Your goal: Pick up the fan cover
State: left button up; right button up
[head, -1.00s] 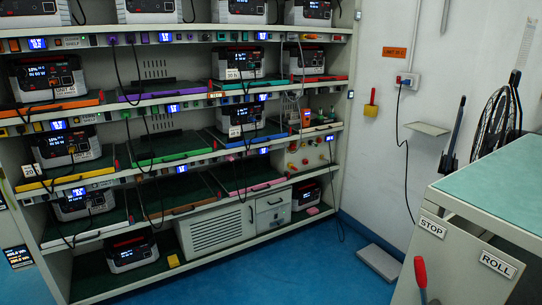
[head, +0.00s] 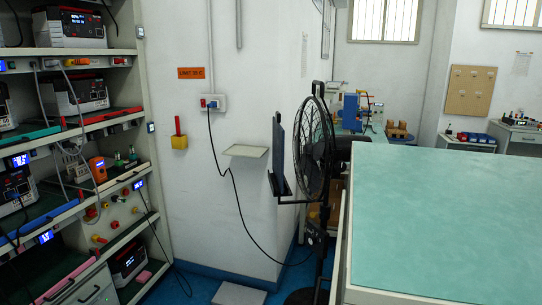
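A black pedestal fan (head: 312,150) stands between the white wall and the green-topped bench, seen nearly edge-on, with its round wire grille in view. I cannot tell whether this grille is the fan cover or whether it is loose. A thin dark upright panel (head: 279,150) stands just left of the fan, on a small bracket. Neither of my grippers is in the head view.
A rack (head: 150,210) with several powered units fills the left. A green-topped bench (head: 450,220) blocks the right. A wall socket (head: 211,102) has a hanging black cable. A small shelf (head: 246,151) juts from the wall. A pale slab (head: 239,293) lies on the blue floor.

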aim_at(279, 134)
jog(key=j+z, duration=0.2)
jog(key=j, duration=0.75)
jog(key=i+j+z, duration=0.15)
jog(key=j, duration=0.25)
jog(key=i+j+z, duration=0.1)
jog(key=j, duration=0.3)
jog(key=i+j+z, duration=0.15)
jog(key=j, duration=0.25)
